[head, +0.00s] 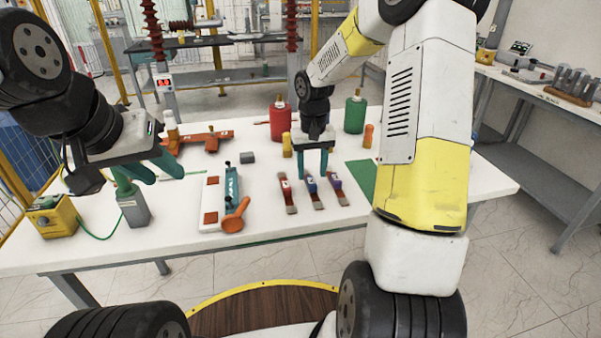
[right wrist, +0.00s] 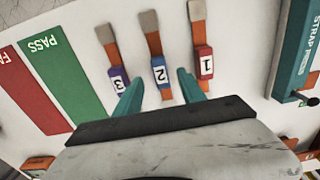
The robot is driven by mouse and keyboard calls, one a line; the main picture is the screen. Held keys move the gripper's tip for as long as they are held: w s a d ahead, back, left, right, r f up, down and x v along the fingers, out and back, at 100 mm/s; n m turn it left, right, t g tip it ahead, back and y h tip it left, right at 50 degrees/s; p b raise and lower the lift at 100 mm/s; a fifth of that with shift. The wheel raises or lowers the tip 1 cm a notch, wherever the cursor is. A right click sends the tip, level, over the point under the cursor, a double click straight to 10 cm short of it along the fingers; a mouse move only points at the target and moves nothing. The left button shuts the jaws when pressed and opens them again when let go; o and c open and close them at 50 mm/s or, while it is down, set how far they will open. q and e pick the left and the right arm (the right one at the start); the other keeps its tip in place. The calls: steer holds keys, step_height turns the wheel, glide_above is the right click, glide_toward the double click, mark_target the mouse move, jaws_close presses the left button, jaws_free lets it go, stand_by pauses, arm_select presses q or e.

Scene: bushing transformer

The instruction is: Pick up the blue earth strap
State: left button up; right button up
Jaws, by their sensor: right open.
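The blue earth strap (head: 313,191), with a blue block labelled 2 and a brown band, lies on the white table between the red strap (head: 287,193) and the purple strap (head: 337,188). My right gripper (head: 313,163) is open and points down just behind the straps. In the right wrist view, the blue strap (right wrist: 158,65) lies in line with the gap between the open teal fingers (right wrist: 159,94), which hold nothing. Whether the fingers reach down beside it, I cannot tell. My left gripper (head: 150,173) is open and empty over the table's left side.
A teal strap press (head: 231,185) with an orange handle stands left of the straps. A green pass mat (head: 361,180) lies to the right, with a red mat (right wrist: 27,92) beyond. Red (head: 280,119) and green (head: 354,114) bottles stand behind. A grey tester (head: 134,208) is at left.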

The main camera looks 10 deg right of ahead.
mark_target(311, 181)
steer(key=shift+a+f, duration=0.1)
steer(key=shift+f, duration=1.75)
jaws_close()
steer(key=shift+r, duration=0.1)
